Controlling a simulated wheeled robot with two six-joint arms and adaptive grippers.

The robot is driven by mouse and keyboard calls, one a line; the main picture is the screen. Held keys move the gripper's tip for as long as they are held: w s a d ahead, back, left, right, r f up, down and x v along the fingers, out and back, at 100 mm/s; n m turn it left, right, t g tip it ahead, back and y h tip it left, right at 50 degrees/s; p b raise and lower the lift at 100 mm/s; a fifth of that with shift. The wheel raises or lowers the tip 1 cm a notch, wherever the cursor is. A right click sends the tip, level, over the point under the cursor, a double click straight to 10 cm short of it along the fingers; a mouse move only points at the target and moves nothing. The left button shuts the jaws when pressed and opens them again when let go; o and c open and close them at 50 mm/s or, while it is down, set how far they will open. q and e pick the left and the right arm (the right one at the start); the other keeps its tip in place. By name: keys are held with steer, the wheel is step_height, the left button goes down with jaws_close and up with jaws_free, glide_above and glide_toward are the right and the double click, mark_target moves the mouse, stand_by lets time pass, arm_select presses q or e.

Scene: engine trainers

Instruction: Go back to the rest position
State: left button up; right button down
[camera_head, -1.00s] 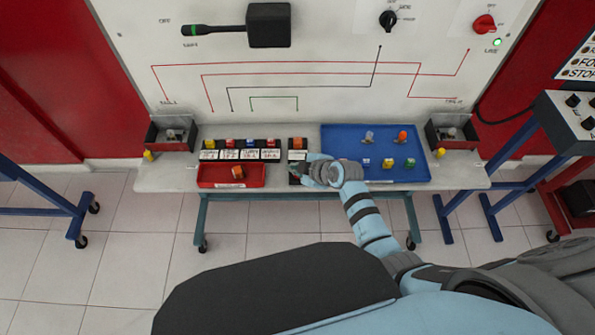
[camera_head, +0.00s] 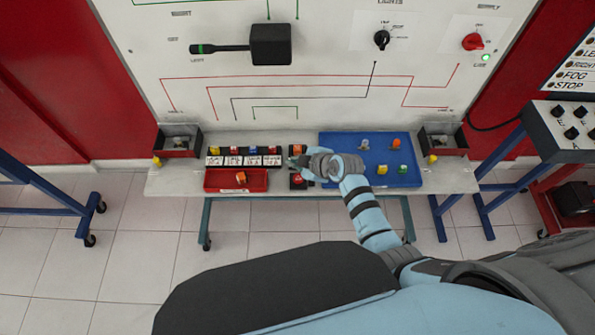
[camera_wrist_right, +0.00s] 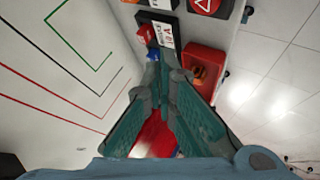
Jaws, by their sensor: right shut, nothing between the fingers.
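My right gripper (camera_head: 301,162) is over the worktop in the head view, between the row of fuse holders and the blue tray. Its fingers are closed with nothing between them; they also show in the right wrist view (camera_wrist_right: 156,72). Just in front of it is a dark block with a red top (camera_head: 297,180), and an orange piece (camera_head: 297,149) shows just behind it. My left gripper is not in view.
The blue tray (camera_head: 350,180) holds several small coloured fuses. A red tray (camera_head: 215,186) holds an orange piece. Labelled fuse holders (camera_head: 243,155) stand behind it. Open bins (camera_head: 180,142) (camera_head: 441,140) flank the worktop. The upright panel (camera_head: 320,70) rises behind.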

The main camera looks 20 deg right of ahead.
stand_by(0.5)
steer(key=s+d+f+m+g+h+b, duration=0.15)
steer(key=s+d+f+m, duration=0.25)
steer(key=s+f, duration=0.65)
steer(key=s+d+f+m+g+h+b, duration=0.15)
steer(key=s+d+f+m, duration=0.25)
steer(key=s+f, duration=0.7)
steer(key=s+d+f+m+g, duration=0.1)
steer(key=s+d+f+m, duration=0.1)
steer(key=s, duration=0.6)
steer(key=s+d+f+m+g+h, duration=0.1)
steer(key=s+f, duration=0.3)
steer(key=s, duration=0.4)
steer(key=s+d+f+m+g+h+b, duration=0.1)
steer(key=s+d+f+m+g, duration=0.1)
steer(key=s, duration=0.6)
steer(key=shift+d+f+m, duration=0.6)
steer(key=shift+s, duration=0.1)
